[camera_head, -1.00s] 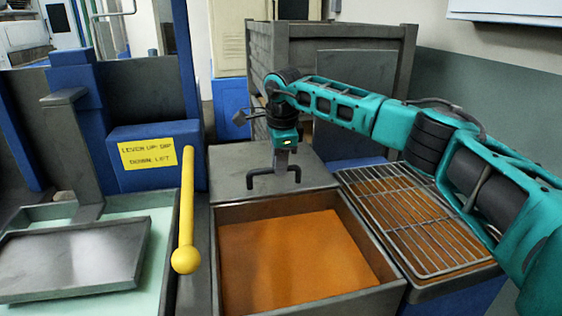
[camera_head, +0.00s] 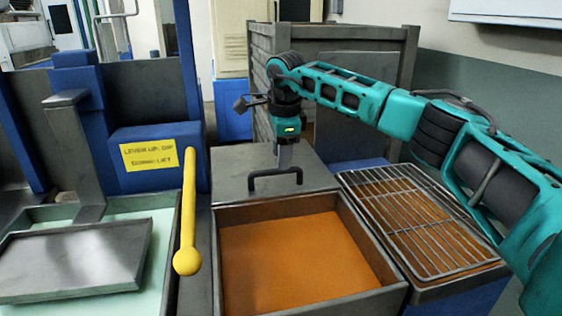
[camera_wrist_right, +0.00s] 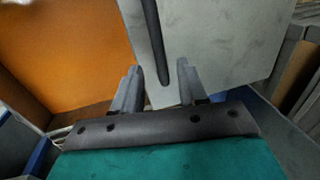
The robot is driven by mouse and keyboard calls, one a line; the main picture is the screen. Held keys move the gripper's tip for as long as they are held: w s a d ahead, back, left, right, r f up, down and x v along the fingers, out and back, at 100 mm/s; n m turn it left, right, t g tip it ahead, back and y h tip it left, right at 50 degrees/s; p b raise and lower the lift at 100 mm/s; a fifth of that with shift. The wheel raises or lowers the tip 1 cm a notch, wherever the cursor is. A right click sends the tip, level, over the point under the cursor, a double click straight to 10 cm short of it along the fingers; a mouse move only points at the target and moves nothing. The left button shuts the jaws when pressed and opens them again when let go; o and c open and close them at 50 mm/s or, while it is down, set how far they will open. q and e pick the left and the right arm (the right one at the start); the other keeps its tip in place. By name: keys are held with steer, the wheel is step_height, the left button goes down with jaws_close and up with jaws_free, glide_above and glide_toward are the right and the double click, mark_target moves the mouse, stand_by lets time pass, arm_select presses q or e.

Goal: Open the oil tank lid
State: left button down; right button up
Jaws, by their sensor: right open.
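The oil tank lid (camera_head: 228,186) is a flat grey plate lying level behind an open tank of orange liquid (camera_head: 300,262). A black bar handle (camera_head: 262,178) stands on the lid near its front edge. My right gripper (camera_head: 285,160) points down just above and behind the right part of the handle in the head view. In the right wrist view, the handle's end (camera_wrist_right: 164,72) shows between the two open fingers (camera_wrist_right: 158,82). I cannot tell whether they touch it. My left gripper is out of view.
A yellow lever (camera_head: 188,220) stands left of the tank, beside a blue box with a yellow sign (camera_head: 150,155). A wire rack (camera_head: 418,215) lies to the right. A grey tray (camera_head: 75,262) is at the far left.

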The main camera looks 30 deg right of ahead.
step_height(320, 180, up, 9)
steer(key=s, duration=0.2)
steer(key=shift+a+r+p, duration=0.2)
steer(key=shift+a+p, duration=0.05)
steer(key=shift+p, duration=0.05)
